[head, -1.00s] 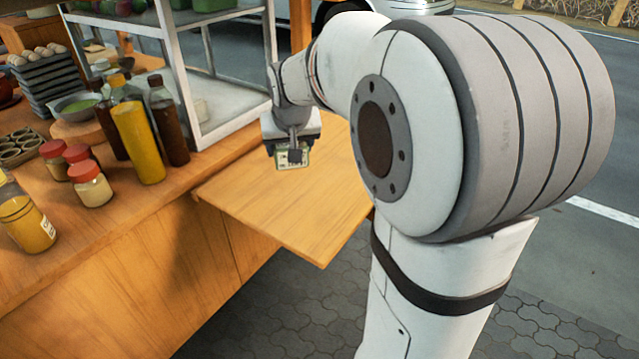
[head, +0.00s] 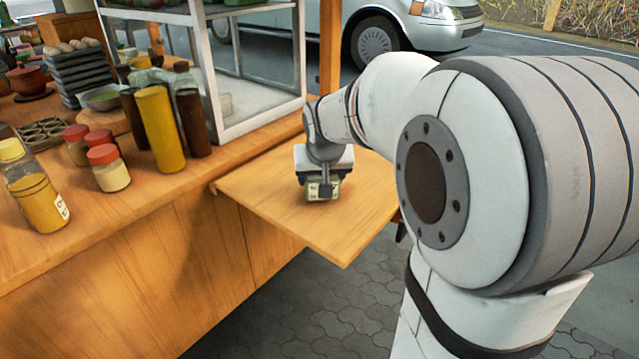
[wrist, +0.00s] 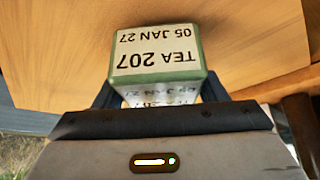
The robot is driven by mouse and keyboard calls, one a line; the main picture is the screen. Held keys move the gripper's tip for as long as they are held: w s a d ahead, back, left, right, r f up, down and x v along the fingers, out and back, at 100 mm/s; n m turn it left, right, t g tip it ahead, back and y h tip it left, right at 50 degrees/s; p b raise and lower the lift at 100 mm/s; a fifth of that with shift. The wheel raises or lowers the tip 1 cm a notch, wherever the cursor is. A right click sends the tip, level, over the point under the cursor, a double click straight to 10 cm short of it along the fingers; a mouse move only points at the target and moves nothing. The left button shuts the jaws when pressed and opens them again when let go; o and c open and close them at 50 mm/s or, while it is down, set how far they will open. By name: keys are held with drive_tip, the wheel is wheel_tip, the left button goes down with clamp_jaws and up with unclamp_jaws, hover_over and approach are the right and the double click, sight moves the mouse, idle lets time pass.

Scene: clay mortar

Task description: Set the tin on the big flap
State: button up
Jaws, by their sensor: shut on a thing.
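The tin (wrist: 157,60) is a small green box with a white label reading "TEA 207, 05 JAN 27" in the wrist view. In the head view the tin (head: 316,192) shows at the end of my arm, over the middle of the big flap. My gripper (head: 323,186) is shut on the tin; the jaws also show in the wrist view (wrist: 160,95). The big flap (head: 345,240) is a flat wooden board sticking out from the stall's side. The tin appears low over the flap; I cannot tell whether it touches.
The stall counter (head: 120,215) on the left carries jars, bottles (head: 160,130) and a stack of grey trays (head: 80,75). A white-framed display case (head: 255,115) stands just behind the flap. The flap is otherwise bare. A car (head: 400,30) is on the road behind.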

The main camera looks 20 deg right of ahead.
drive_tip(key=shift+f, duration=0.6)
drive_tip(key=shift+f, duration=0.2)
drive_tip(key=o, duration=1.1)
drive_tip(key=shift+s+r, duration=0.15)
drive_tip(key=shift+r, duration=0.4)
drive_tip(key=p+v, duration=0.2)
drive_tip(key=v, duration=0.9)
drive_tip(key=shift+s+r+p, duration=0.1)
drive_tip(key=shift+s+p, duration=0.05)
drive_tip(key=shift+p, duration=0.25)
